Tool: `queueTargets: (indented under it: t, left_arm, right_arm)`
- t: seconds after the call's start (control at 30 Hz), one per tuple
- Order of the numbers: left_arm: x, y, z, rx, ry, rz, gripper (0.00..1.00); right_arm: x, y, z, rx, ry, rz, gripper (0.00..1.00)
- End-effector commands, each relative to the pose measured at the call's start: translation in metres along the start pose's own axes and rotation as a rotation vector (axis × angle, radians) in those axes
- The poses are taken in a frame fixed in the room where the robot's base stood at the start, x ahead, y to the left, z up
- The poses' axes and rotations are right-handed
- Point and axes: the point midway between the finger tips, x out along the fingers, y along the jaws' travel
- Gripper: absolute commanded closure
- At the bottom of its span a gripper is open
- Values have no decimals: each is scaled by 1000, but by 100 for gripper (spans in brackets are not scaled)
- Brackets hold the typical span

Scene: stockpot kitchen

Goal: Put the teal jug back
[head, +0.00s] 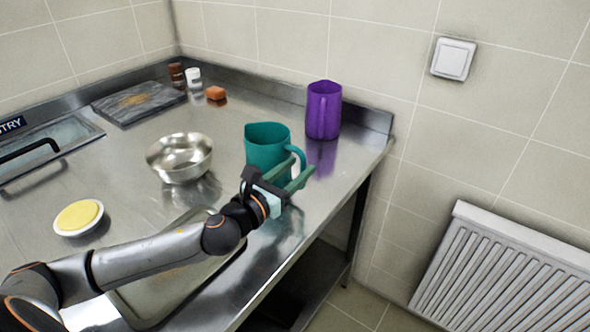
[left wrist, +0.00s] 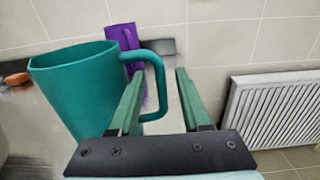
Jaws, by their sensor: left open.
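The teal jug (head: 266,146) stands upright on the steel counter, its handle toward the right and toward my gripper. My left gripper (head: 298,172) is open beside the handle, its green fingers pointing away from me. In the left wrist view the jug (left wrist: 80,88) fills the left side. Its handle (left wrist: 158,78) reaches in front of and between the open fingers (left wrist: 158,100); I cannot tell whether they touch it. My right gripper is not in view.
A purple jug (head: 323,110) stands behind the teal one near the wall. A steel bowl (head: 180,158), a dish with yellow contents (head: 78,217), a dark board (head: 137,103) and small jars (head: 193,77) are on the counter (head: 120,180). A radiator (head: 510,275) is at right.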

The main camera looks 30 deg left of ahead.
Motion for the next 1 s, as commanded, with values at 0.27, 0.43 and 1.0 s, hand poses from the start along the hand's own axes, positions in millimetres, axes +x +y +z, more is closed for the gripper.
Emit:
queueTargets:
  t: [0.27, 0.43, 1.0]
  left_arm:
    - [-15, 0, 0, 2, 4, 0, 52]
    - [-40, 0, 0, 3, 4, 0, 52]
    - [-99, 1, 1, 1, 5, 2, 52]
  right_arm:
    - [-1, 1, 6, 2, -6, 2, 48]
    - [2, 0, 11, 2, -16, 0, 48]
    - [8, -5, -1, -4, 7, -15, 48]
